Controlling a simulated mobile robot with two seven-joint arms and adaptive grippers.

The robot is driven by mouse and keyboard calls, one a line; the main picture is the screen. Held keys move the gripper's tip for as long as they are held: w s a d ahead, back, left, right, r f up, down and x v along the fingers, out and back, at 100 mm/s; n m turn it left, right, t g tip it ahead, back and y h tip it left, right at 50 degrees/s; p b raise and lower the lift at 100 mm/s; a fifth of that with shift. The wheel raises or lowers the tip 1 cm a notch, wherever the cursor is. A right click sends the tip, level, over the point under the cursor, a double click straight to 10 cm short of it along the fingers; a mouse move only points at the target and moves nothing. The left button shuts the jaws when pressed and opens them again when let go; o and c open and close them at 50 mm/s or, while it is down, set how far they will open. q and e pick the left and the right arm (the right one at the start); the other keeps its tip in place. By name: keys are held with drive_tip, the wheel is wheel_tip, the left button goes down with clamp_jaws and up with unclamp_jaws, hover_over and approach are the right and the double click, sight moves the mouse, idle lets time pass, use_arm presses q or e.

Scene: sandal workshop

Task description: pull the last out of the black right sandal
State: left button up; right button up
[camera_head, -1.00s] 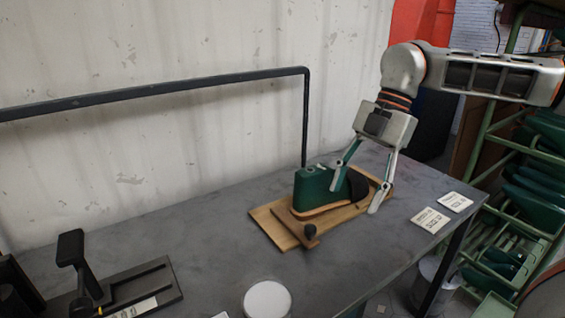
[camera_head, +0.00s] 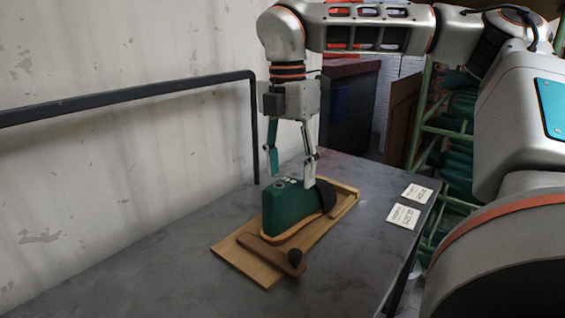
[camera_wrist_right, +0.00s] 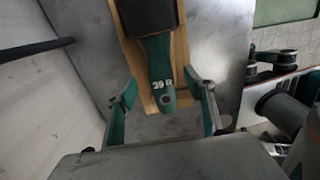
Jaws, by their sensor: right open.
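The green last (camera_head: 290,207) stands in the black right sandal on a wooden board. The sandal's black strap (camera_head: 327,196) crosses over the front of the last, and its tan sole shows along the lower edge. My right gripper (camera_head: 290,177) is open and points down, with its fingertips at about the height of the last's top. In the right wrist view the last (camera_wrist_right: 157,58), marked "39 R", lies between the open fingers (camera_wrist_right: 165,92), with a gap on both sides. The strap (camera_wrist_right: 148,14) is farther ahead. My left gripper is not in view.
Two white cards (camera_head: 410,205) lie to the right. A dark rail (camera_head: 130,97) runs along the wall behind. The table's left front is clear.

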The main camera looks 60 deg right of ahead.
sight(291, 197)
wheel_tip(291, 197, down, 6)
drive_tip(key=shift+s+r+b, duration=0.15)
drive_tip(key=shift+r+b, duration=0.1)
drive_tip(key=shift+b, duration=0.35)
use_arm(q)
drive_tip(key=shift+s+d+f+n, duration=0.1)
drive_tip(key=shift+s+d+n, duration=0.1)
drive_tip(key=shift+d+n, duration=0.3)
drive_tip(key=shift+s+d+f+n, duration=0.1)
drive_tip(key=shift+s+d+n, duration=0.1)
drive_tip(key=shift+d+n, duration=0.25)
use_arm(e)
drive_tip(key=shift+f, duration=0.65)
clamp_jaws()
drive_tip(key=c, duration=1.2)
unclamp_jaws()
